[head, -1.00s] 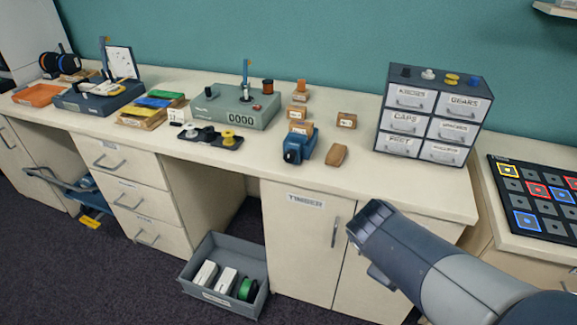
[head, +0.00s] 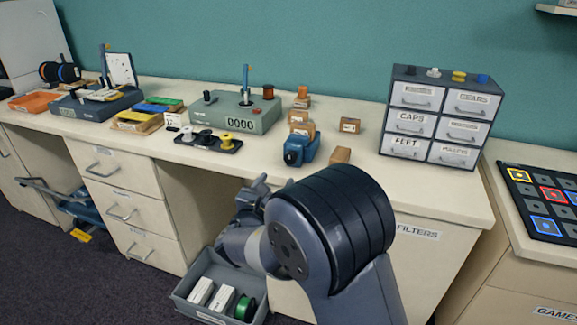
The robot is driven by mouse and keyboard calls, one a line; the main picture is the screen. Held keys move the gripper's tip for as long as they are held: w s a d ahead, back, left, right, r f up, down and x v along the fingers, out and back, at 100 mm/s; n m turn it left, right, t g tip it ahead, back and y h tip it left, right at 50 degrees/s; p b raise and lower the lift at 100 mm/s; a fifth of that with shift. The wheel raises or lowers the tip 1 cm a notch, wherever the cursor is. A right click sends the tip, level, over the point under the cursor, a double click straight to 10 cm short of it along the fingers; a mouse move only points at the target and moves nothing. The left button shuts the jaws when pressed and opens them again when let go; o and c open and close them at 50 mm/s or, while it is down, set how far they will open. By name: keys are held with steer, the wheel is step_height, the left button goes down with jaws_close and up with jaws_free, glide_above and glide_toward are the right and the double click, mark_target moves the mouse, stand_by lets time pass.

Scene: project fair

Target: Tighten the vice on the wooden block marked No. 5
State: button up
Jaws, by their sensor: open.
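The blue vice (head: 299,150) stands near the front edge of the bench, right of the middle. A wooden block (head: 302,129) shows at its top rear; I cannot tell whether it sits between the jaws or behind them. Other wooden blocks are near: one (head: 340,155) just right of the vice, one (head: 350,125) farther back, and one (head: 298,116) behind. Their numbers are too small to read. My gripper (head: 252,192) is open in front of the bench, lower left of the vice and apart from it. My arm partly hides its wrist.
A grey drawer cabinet (head: 394,119) stands at the back right of the bench (head: 430,190). A counter box (head: 222,112) reading 0000 and a black spool tray (head: 208,143) are left of the vice. A grey bin (head: 184,291) is on the floor below.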

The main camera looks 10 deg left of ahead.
mark_target(289, 161)
steer(key=x, duration=1)
steer(key=shift+w+d+p, duration=0.1)
steer(key=shift+d+p, duration=0.05)
steer(key=shift+p, duration=0.2)
steer(key=shift+c, duration=0.3)
steer(key=c, duration=0.9)
